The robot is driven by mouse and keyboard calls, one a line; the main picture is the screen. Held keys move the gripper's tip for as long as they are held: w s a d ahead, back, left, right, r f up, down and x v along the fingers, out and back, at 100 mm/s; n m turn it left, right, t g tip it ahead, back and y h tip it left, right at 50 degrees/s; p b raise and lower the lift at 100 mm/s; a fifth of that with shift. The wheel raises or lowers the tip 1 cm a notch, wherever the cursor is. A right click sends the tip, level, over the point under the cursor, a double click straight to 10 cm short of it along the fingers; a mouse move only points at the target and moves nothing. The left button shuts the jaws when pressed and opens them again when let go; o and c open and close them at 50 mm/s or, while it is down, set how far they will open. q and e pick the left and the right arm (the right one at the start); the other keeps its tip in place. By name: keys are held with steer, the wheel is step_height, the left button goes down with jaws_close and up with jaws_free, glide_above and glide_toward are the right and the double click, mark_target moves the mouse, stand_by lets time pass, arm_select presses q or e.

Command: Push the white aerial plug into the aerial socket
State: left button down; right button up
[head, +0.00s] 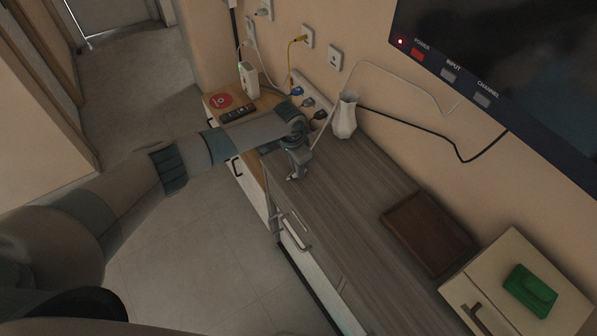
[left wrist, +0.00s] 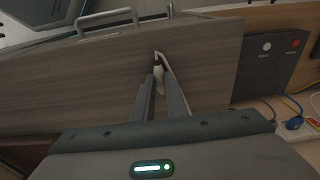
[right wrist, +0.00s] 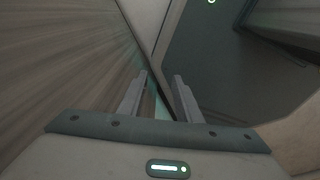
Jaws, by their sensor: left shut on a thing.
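My left gripper (head: 294,176) is low over the front part of the grey wood-grain cabinet top (head: 345,205). In the left wrist view its fingers are shut on the small white aerial plug (left wrist: 158,78), whose dark tip shows just past the fingertips. A thin pale cable runs from the TV (head: 500,60) behind the white vase (head: 344,117) towards this gripper. A wall plate with a small dark centre (head: 335,57), which looks like the aerial socket, is empty, up and right of the gripper. My right gripper (right wrist: 160,88) is open and empty beside a wood-grain surface.
A power strip (head: 313,91) with plugs lies against the wall behind my left arm. A white box (head: 248,80), a red disc (head: 220,101) and a remote (head: 238,113) are at the far end. A brown tray (head: 430,233) and a green item (head: 530,290) are right.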

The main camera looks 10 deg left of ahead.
arm_select(q)
steer(key=shift+r, duration=0.1)
steer(key=shift+r+b, duration=0.35)
steer(key=shift+r, duration=0.15)
steer(key=r+b, duration=0.1)
steer(key=d+r, duration=0.1)
steer(key=r, duration=0.1)
steer(key=shift+s+b, duration=0.1)
steer(key=shift+b, duration=0.25)
steer(key=s+d+r+b, duration=0.3)
steer(key=d+r, duration=0.4)
steer(key=d, duration=0.3)
steer(key=shift+d+b, duration=0.15)
steer(key=shift+b, duration=0.2)
steer(key=shift+f, duration=0.15)
